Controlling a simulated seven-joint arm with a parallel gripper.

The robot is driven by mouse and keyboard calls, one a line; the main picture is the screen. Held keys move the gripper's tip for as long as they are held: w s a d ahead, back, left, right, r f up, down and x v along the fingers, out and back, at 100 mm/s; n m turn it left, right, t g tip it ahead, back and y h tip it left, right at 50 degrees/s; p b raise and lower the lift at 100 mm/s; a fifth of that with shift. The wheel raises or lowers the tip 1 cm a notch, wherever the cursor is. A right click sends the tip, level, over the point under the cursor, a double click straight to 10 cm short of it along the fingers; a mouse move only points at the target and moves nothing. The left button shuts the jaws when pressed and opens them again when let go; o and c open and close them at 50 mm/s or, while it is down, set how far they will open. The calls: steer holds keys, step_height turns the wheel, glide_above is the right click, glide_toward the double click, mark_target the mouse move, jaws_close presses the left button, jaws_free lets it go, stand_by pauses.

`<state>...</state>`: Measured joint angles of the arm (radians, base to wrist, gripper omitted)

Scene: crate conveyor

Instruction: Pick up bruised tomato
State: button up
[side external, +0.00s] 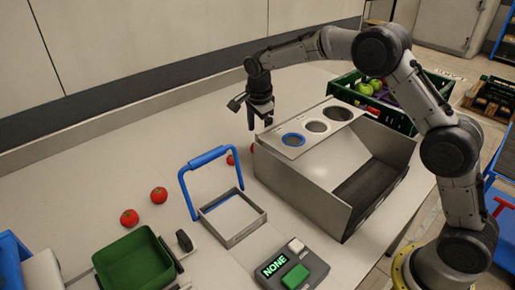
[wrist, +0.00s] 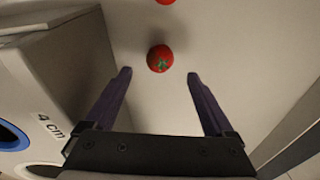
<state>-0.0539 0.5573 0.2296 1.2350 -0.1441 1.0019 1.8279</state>
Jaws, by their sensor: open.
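Several red tomatoes lie on the table. Two are at the left in the side view, a nearer tomato (side external: 129,217) and a farther tomato (side external: 159,195). Another tomato (side external: 231,159) is behind the blue handle, and a sliver of red (side external: 252,148) shows beside the grey box. I cannot tell which tomato is bruised. My gripper (side external: 251,122) points down above the table behind the box. In the wrist view its dark fingers (wrist: 159,75) are apart with nothing between them. A red tomato with a green stem top (wrist: 160,58) lies just beyond the fingertips, roughly centred.
A grey box (side external: 305,180) with round holes stands close to my gripper; "4 cm" is marked on it (wrist: 52,125). A blue-handled frame (side external: 232,218), a green tray (side external: 135,265) and a console reading NONE (side external: 292,270) stand nearer. A green crate (side external: 345,85) holds green produce.

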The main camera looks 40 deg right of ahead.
steer(key=f, duration=0.5)
steer(key=shift+w, duration=0.35)
jaws_close()
